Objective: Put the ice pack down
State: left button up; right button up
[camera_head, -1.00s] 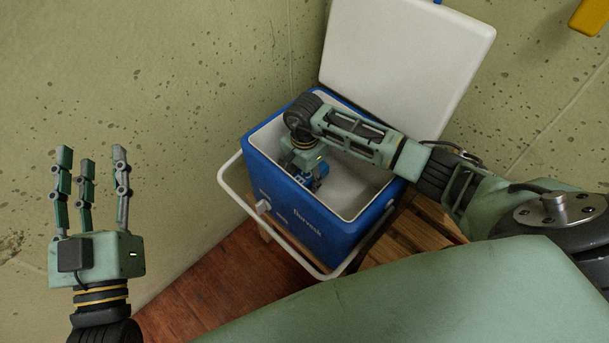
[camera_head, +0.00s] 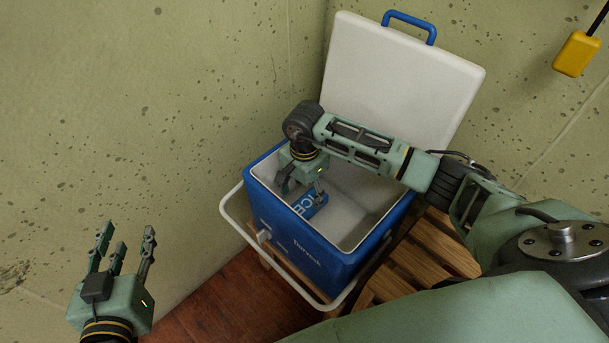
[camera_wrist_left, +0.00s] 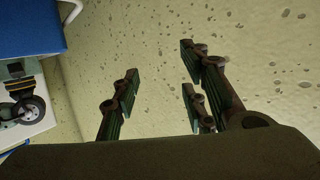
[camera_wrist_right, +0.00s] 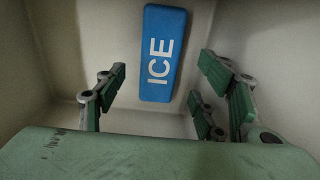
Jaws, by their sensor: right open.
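The blue ice pack (camera_head: 314,205), with white "ICE" lettering, lies on the floor of the open cooler (camera_head: 304,258). In the right wrist view the ice pack (camera_wrist_right: 163,55) lies apart from the fingers. My right gripper (camera_head: 303,190) reaches down inside the cooler, open and empty, above and beside the pack. Its spread fingers also show in the right wrist view (camera_wrist_right: 165,95). My left gripper (camera_head: 122,250) is open and empty, left of the cooler near the wall. Its spread fingers also show in the left wrist view (camera_wrist_left: 160,85).
The cooler's white lid (camera_head: 400,80) stands open at the back. The cooler rests on a wooden slatted stand (camera_head: 425,255), with its white handle (camera_head: 228,215) hanging at the front. A yellow box (camera_head: 577,54) hangs at upper right. Speckled walls close in behind and left.

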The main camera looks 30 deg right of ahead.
aim_at(304, 205)
pick_arm(q)
jog(key=s+a+f+g+y+p, duration=0.1)
jog(key=s+a+f+g, duration=0.1)
jog(key=f, duration=0.4)
jog(key=shift+s+g, duration=0.9)
pick_arm(e)
notch_tip(304, 205, up, 5)
jog(key=shift+r, duration=0.1)
pick_arm(q)
jog(key=shift+f, duration=0.1)
